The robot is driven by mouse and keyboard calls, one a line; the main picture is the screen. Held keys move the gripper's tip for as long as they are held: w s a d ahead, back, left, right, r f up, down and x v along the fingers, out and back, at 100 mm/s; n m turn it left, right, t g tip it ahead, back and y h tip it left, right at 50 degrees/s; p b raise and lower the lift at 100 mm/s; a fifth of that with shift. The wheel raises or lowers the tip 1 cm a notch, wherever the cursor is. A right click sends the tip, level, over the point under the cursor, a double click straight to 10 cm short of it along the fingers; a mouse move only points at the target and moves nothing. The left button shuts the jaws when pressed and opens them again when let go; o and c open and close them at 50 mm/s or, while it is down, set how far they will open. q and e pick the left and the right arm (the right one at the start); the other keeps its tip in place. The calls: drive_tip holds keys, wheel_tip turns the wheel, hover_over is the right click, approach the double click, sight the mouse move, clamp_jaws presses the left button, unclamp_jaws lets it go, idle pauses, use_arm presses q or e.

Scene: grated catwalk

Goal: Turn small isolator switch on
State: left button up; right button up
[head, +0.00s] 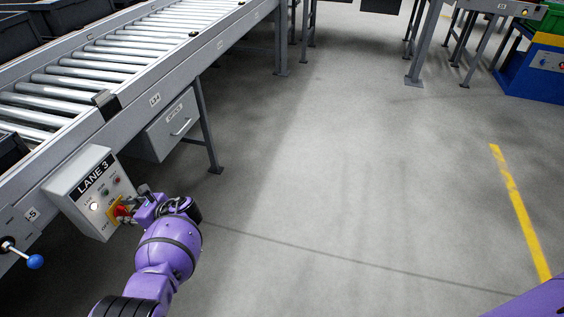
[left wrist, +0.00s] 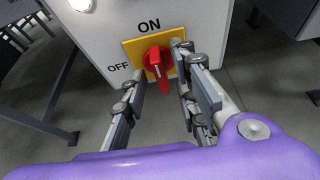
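The small isolator switch is a red rotary knob (left wrist: 158,62) on a yellow plate (left wrist: 133,48), with ON printed above and OFF to the left. Its grip stands nearly upright in the left wrist view; which mark it points to is hard to tell. In the head view the knob (head: 122,211) sits low on the grey LANE 3 box (head: 73,186), partly hidden by my left gripper (head: 137,203). In the left wrist view my left gripper (left wrist: 159,70) is open, with one finger on each side of the knob; contact is unclear. My right gripper is out of view.
The box hangs on a roller conveyor (head: 110,72). Small lamps or buttons are above the knob. A blue-balled lever (head: 35,262) is at lower left, and a grey drawer box (head: 173,124) is behind. The concrete floor to the right is clear, with a yellow line (head: 520,210).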

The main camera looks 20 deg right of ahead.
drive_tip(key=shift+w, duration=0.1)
use_arm(q)
drive_tip(key=shift+d+r, duration=0.1)
drive_tip(key=shift+d, duration=0.05)
drive_tip(key=v, duration=1.1)
drive_tip(key=shift+s+d, duration=0.25)
drive_tip(key=shift+s, duration=0.15)
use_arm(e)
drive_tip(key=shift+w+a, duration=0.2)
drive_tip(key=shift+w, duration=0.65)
use_arm(q)
drive_tip(key=shift+r, duration=0.1)
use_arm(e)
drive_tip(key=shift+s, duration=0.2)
